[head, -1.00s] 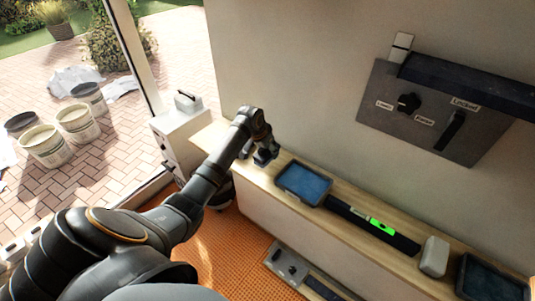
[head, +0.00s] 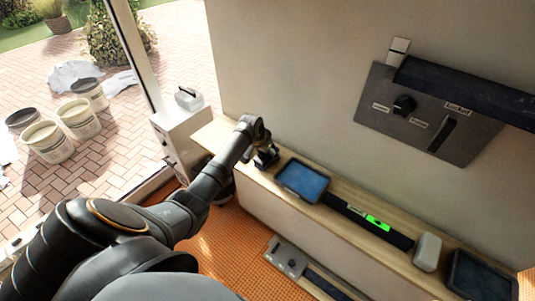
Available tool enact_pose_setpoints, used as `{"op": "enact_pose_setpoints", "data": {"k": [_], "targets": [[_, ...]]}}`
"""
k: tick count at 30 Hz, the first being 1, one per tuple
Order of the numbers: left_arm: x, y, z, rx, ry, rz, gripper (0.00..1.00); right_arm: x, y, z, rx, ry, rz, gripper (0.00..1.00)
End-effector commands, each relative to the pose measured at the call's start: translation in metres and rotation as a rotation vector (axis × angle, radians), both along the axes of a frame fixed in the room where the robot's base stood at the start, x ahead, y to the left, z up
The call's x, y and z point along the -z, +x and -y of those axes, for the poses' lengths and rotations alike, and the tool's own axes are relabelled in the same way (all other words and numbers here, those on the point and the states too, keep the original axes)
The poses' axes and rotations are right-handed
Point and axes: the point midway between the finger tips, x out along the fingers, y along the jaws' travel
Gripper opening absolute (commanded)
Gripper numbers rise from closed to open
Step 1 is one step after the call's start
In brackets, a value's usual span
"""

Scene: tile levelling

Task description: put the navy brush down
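My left arm reaches in from the lower left. Its gripper (head: 266,159) is over the left end of the wooden ledge (head: 375,204), just left of a blue-bottomed tray (head: 303,180). The gripper is small and dark, and I cannot tell whether its fingers are open or shut. I cannot make out the navy brush; a dark bluish patch at the fingers is too small to identify. My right gripper is not in view.
Right of the blue tray on the ledge are a black bar with a green display (head: 376,222), a white block (head: 428,252) and a dark tray (head: 480,276). A grey panel (head: 428,112) with a knob and handle is on the wall. A white cabinet (head: 185,130) stands left.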

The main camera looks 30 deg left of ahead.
Motion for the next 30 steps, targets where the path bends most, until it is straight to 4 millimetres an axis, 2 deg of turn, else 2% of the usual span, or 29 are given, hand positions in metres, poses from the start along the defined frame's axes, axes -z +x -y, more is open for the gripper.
{"op": "enact_pose_setpoints", "data": {"k": [5,9,12,16,18,21,25,30], "targets": [[0.000,0.000,0.000,0.000,0.000,0.000,0.69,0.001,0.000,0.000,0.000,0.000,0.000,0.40],[0.010,0.000,0.000,0.000,0.000,0.000,0.69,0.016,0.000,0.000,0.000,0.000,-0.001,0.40],[-0.013,-0.007,-0.002,0.001,0.004,0.005,0.69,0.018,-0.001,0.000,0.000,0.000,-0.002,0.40],[-0.037,-0.022,-0.011,0.000,0.007,0.004,0.69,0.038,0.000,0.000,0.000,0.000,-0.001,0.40],[-0.056,-0.027,-0.011,0.000,0.004,0.004,0.69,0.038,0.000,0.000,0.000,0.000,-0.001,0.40],[-0.074,-0.035,-0.012,-0.001,0.004,0.002,0.69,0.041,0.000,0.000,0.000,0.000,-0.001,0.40],[-0.088,-0.040,-0.012,-0.001,0.002,0.001,0.69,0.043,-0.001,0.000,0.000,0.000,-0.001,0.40],[-0.093,-0.043,-0.011,0.000,-0.001,-0.001,0.69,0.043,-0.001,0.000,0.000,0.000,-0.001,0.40]]}}
